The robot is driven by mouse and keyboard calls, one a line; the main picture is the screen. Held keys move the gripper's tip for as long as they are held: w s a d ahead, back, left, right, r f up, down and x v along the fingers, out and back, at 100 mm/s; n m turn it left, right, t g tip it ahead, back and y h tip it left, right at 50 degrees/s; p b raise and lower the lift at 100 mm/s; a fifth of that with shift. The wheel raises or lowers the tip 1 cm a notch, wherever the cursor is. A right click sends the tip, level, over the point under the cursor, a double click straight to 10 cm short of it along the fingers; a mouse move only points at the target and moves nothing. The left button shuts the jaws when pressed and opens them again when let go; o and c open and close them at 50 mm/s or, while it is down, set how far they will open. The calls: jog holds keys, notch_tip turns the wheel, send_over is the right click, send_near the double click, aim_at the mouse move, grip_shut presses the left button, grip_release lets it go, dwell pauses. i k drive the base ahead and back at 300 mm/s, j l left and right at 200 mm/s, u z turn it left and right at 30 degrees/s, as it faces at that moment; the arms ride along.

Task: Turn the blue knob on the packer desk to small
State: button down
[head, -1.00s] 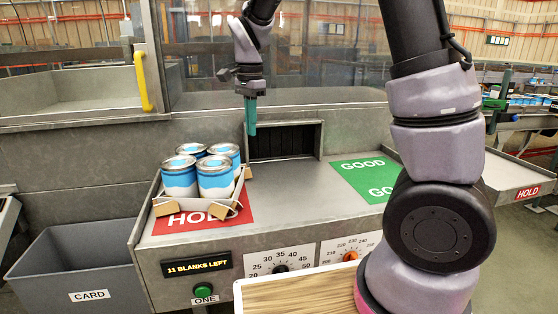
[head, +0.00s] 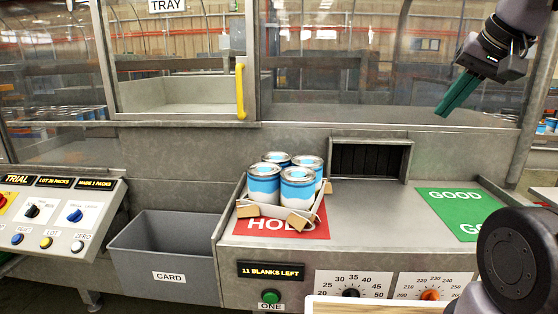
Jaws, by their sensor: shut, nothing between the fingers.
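The blue knob (head: 74,215) is on the sloping desk panel (head: 90,243) at the far left of the head view. A small label above it is too small to read surely, and the knob's exact setting cannot be told. My gripper (head: 447,108) is at the upper right, its green fingers shut together and empty, pointing down and left. It is far from the blue knob, with the bench and the grey bin between them.
A grey CARD bin (head: 168,252) stands between the desk and the bench. A tray of blue-and-white cans (head: 282,190) sits on the red HOLD area. A black knob (head: 32,210) and a yellow button (head: 46,242) neighbour the blue knob. A yellow handle (head: 240,92) is on the guard.

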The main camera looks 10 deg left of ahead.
aim_at(76, 215)
jog(key=u, duration=2)
